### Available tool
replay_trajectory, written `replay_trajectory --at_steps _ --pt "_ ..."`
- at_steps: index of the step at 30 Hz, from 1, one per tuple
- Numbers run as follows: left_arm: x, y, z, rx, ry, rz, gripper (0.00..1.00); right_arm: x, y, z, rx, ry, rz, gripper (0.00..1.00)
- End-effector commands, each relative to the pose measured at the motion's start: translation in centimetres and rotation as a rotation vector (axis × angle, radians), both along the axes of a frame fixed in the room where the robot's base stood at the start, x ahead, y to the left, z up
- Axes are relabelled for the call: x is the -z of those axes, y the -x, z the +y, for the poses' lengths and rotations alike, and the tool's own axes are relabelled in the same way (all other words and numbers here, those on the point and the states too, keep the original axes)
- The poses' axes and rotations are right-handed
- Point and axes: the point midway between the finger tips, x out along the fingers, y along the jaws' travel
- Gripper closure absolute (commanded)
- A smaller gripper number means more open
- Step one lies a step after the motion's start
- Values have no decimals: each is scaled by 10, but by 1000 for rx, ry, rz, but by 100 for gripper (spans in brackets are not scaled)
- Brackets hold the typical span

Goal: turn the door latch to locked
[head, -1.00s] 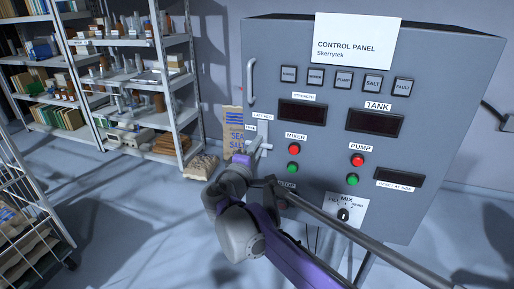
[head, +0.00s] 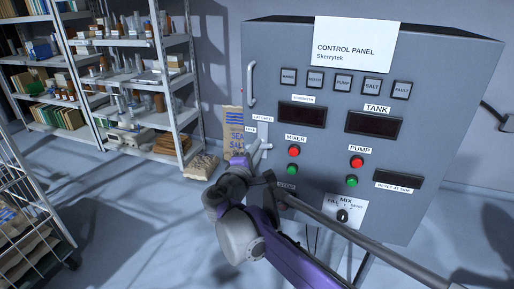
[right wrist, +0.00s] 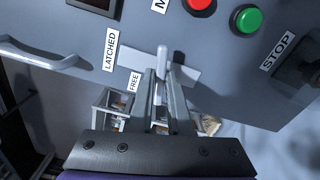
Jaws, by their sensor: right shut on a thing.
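The door latch is on the left edge of the grey control panel's door, below the door handle. Its pale plate (head: 263,128) stands upright beside the labels LATCHED and FREE. In the right wrist view the latch lever (right wrist: 162,55) is a short grey bar over the plate (right wrist: 187,72), and its tip shows just past my fingertips. My right gripper (right wrist: 161,78) is shut on the lever, with a finger on each side. In the head view my right gripper (head: 255,152) covers part of the latch. The lever's exact angle is hard to tell. My left gripper is out of view.
The control panel (head: 400,75) has red and green buttons, dark displays and a mix knob (head: 342,215) to the right of the latch. A door handle (head: 251,83) sticks out above. A salt sack (head: 233,122) and metal shelves (head: 190,75) stand behind at left.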

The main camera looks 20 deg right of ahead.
Motion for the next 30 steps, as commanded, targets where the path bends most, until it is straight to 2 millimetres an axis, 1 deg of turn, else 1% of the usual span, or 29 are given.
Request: replay_trajectory --at_steps 3,12,30 --pt "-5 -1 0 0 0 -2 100 -1 0 0 1 90 61 100" --pt "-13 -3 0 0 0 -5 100 -1 0 0 1 328 221 100" --pt "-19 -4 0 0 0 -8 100 0 0 0 1 796 537 100"
